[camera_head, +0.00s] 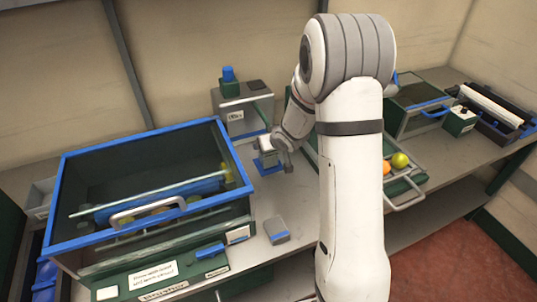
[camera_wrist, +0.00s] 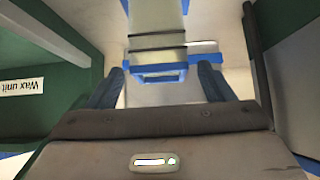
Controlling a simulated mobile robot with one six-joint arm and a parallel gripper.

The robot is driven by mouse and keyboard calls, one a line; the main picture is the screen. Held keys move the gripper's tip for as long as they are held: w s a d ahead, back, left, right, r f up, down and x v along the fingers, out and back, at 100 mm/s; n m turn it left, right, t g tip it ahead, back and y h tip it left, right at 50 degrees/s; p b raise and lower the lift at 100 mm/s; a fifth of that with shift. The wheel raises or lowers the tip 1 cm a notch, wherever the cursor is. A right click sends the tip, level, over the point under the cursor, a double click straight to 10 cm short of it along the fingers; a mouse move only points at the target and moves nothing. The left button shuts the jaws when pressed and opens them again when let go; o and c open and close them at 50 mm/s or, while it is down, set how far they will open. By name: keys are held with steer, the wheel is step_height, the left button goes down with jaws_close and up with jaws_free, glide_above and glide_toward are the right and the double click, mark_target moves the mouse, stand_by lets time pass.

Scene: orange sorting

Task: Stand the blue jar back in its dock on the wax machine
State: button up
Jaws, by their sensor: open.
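A blue jar-like piece (camera_head: 228,74) stands upright on a green block on top of the small grey machine (camera_head: 236,119), which I take to be the wax machine. It appears to sit in the green dock (camera_head: 230,89). In the wrist view my gripper (camera_wrist: 160,84) is open, with nothing clearly held. A pale blue-edged thing (camera_wrist: 157,42) lies beyond the fingers. A "Wax unit" label (camera_wrist: 21,86) shows inverted at left.
A large blue-rimmed machine (camera_head: 139,133) with a handle fills the left. A flat grey block (camera_head: 277,229) lies on the bench. A tray (camera_head: 403,188) with fruit is right of my arm, which hides part of the bench. More machines (camera_head: 417,97) stand further right.

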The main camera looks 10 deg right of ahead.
steer(key=shift+x, duration=1.2)
steer(key=shift+r, duration=0.1)
steer(key=c, duration=1.3)
